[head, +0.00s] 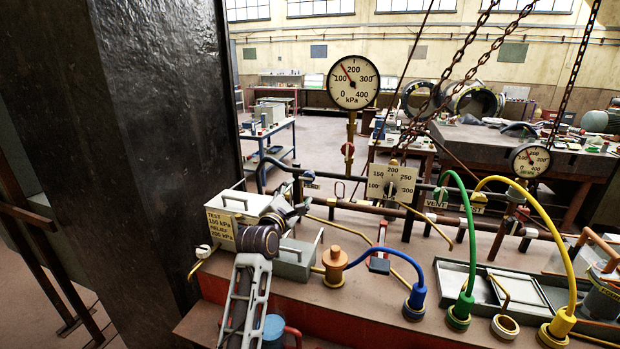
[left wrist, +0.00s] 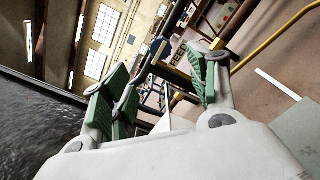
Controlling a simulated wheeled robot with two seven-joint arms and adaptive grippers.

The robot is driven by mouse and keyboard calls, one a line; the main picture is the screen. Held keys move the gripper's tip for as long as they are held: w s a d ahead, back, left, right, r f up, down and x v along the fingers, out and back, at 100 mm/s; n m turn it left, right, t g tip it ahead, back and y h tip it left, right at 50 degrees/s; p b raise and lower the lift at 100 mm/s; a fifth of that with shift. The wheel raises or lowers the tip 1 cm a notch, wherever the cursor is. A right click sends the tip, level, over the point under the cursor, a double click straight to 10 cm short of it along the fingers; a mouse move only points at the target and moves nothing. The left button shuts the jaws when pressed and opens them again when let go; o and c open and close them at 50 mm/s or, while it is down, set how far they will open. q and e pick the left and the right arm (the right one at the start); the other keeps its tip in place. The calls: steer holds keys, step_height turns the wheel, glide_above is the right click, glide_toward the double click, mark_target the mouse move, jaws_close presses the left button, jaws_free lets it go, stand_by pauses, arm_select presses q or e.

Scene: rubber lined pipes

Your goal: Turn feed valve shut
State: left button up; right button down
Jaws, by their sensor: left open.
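My left gripper (head: 286,210) is over the left end of the red bench, pointing away toward the pipework. In the left wrist view its two green-padded fingers (left wrist: 160,88) stand wide apart, with no object clamped between them. A plate lettered FEED (left wrist: 180,52) shows beyond the gap, beside dark pipework (left wrist: 150,65) with a bluish part. I cannot clearly make out the feed valve's handle or how far it is turned. In the head view the left end of the dark pipe (head: 297,180) lies just beyond the gripper, partly hidden. My right gripper is out of view.
A dark column (head: 160,130) stands close on the left. A large gauge (head: 353,82) and a dial plate (head: 391,184) rise behind the bench. Blue (head: 414,300), green (head: 460,310) and yellow (head: 560,325) hoses arch over the right part. Chains (head: 465,65) hang above.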

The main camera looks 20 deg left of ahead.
arm_select(q)
glide_toward(309, 178)
steer(key=shift+w, duration=1.9)
steer(key=shift+w+p, duration=0.45)
steer(key=shift+w, duration=0.85)
steer(key=shift+w+d, duration=0.1)
steer(key=shift+w, duration=1.95)
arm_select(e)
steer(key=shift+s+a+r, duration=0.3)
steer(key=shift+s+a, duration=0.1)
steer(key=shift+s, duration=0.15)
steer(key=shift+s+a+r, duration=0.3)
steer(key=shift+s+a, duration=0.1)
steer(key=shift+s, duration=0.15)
arm_select(q)
steer(key=c, duration=0.9)
steer(key=shift+c, duration=0.6)
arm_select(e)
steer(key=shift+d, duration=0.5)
